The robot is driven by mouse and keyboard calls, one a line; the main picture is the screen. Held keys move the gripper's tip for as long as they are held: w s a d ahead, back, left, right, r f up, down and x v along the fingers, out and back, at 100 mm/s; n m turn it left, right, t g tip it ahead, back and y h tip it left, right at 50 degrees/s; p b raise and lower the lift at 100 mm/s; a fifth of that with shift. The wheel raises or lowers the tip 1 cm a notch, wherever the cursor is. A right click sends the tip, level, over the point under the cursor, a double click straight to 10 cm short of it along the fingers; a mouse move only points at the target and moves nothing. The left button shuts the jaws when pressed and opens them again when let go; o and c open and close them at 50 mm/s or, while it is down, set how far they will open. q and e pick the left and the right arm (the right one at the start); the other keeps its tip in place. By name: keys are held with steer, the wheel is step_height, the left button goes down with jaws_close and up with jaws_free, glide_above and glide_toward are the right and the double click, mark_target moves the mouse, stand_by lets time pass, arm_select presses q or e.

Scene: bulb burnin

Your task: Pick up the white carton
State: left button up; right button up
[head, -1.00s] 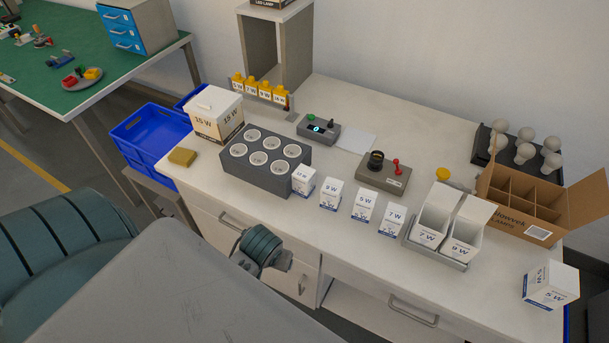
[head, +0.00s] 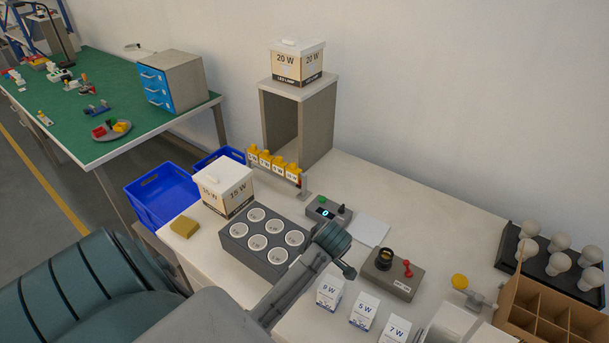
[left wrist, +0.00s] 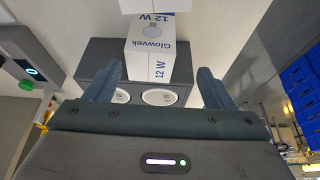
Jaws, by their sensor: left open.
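A white carton marked 12 W (left wrist: 158,55) shows in the left wrist view, ahead of and between my open left fingers (left wrist: 158,72), with no clear contact. In the head view my left gripper (head: 346,268) is over the table beside the grey socket block (head: 240,246), and my arm hides the 12 W carton. More white cartons stand to its right: 9 W (head: 329,293), 5 W (head: 364,311) and 7 W (head: 396,330). Part of another white carton (left wrist: 170,5) shows at the top of the left wrist view. My right gripper is not in view.
A 15 W box (head: 224,188) and a yellow sponge (head: 184,227) are left of the block. A tester with a red knob (head: 394,273), a cardboard box with dividers (head: 550,320) and a black bulb tray (head: 550,262) are at right. Blue bins (head: 162,197) stand beyond the left edge.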

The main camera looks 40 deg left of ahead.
arm_select(q)
steer(key=shift+x, duration=0.9)
steer(key=f+p, duration=0.2)
steer(key=w+a+f, duration=0.1)
steer(key=f, duration=0.1)
steer(key=shift+a+f+p, duration=0.1)
steer(key=shift+p, duration=0.3)
steer(key=shift+a+f, duration=0.15)
steer(key=shift+f, duration=0.2)
steer(key=shift+w+f, duration=0.1)
steer(key=shift+f, duration=0.2)
steer(key=c, duration=0.9)
steer(key=shift+c, duration=0.9)
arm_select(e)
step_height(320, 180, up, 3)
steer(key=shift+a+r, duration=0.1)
arm_select(q)
steer(key=shift+r, duration=0.15)
